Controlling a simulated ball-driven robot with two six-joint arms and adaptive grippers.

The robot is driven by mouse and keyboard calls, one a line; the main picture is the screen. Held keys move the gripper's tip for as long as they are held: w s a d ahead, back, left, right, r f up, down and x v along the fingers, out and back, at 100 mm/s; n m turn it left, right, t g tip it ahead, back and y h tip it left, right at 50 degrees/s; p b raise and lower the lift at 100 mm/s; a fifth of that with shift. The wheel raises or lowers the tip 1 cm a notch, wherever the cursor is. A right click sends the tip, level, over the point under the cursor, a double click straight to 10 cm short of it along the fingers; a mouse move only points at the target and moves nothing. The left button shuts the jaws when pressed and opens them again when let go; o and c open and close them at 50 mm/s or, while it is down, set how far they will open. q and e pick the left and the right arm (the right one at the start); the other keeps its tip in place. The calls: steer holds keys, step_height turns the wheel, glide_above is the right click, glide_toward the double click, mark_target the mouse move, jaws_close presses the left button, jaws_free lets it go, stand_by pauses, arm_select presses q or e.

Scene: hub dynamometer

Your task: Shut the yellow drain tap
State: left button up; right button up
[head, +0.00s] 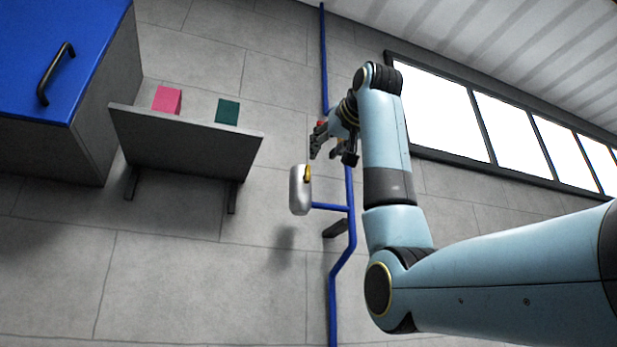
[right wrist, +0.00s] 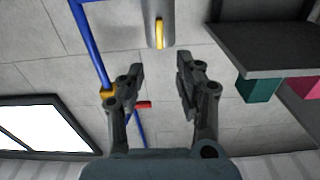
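The yellow drain tap (head: 307,173) is a small lever on a white rounded vessel (head: 298,192) joined to a blue wall pipe. In the right wrist view, the yellow tap (right wrist: 159,33) points toward my gripper, just beyond the fingertips and roughly centred between them. My right gripper (head: 325,150) is close to the tap and apart from it. In the right wrist view its fingers (right wrist: 160,77) are spread open with nothing held. My left gripper is not in view.
A blue pipe (head: 350,220) runs along the wall beside the vessel. A red handle (right wrist: 143,105) shows on a pipe behind my fingers. A grey shelf (head: 185,143) holds a pink block (head: 166,100) and a green block (head: 228,111). A blue-fronted cabinet (head: 85,35) is at upper left.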

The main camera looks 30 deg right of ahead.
mark_target(309, 171)
steer(key=p+x, duration=0.3)
steer(key=x, duration=0.6)
steer(key=shift+w, duration=0.15)
steer(key=shift+w+d+f, duration=0.1)
steer(key=shift+w+f, duration=0.05)
steer(key=shift+w, duration=0.25)
steer(key=shift+c, duration=0.4)
jaws_close()
